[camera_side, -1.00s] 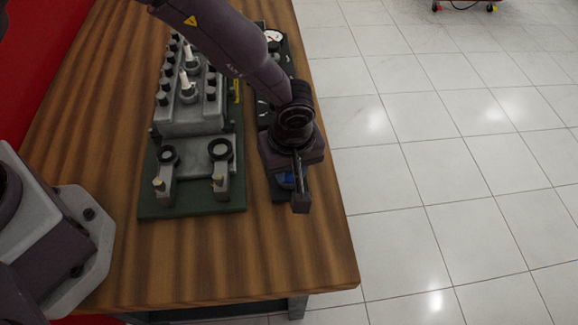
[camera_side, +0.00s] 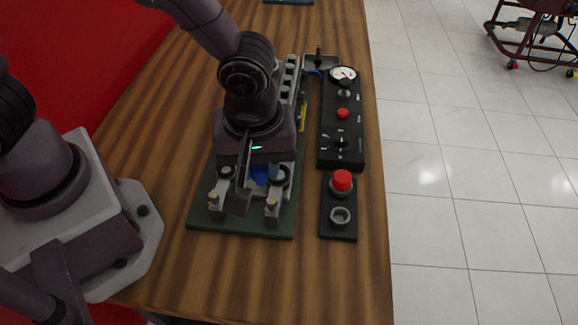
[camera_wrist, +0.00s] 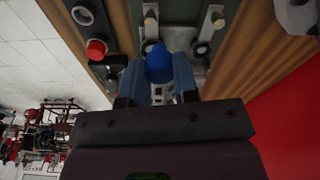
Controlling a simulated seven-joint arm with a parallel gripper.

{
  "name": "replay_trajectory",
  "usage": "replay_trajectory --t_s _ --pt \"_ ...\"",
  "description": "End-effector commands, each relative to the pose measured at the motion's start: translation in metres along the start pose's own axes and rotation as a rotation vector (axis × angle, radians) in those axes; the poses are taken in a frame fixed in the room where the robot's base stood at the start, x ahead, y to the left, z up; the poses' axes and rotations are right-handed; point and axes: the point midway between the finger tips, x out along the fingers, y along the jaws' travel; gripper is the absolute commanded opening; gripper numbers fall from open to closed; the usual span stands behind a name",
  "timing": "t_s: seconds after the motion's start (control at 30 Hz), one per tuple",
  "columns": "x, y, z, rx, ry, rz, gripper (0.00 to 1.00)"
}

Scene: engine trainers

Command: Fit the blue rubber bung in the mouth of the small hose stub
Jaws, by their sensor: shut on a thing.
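The blue rubber bung (camera_side: 261,174) is held between the fingers of my gripper (camera_side: 252,184), above the front of the green board (camera_side: 243,222). In the wrist view, the bung (camera_wrist: 158,62) sits between the two fingers of my gripper (camera_wrist: 157,76). The small hose stub (camera_side: 226,172) is the left of the two ringed stubs, partly hidden by my gripper. It shows in the wrist view (camera_wrist: 203,48), right of the bung and apart from it. The larger hose stub (camera_side: 281,178) is on the right; in the wrist view the bung covers much of it.
A red bung (camera_side: 342,181) stands on the black holder (camera_side: 338,233) right of the board, behind an empty ring (camera_side: 340,215). A black gauge panel (camera_side: 341,155) lies farther back. Bare wooden table (camera_side: 245,280) lies in front.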

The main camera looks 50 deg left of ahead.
Motion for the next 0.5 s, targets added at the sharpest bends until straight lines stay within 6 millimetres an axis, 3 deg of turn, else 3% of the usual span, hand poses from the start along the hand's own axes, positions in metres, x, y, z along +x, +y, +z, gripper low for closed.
replay_trajectory --t_s 0.3,0.5 --pt "0.020 -0.042 -0.075 -0.299 0.004 -0.063 0.06" --pt "0.035 -0.070 -0.101 -0.489 0.002 -0.077 0.06"
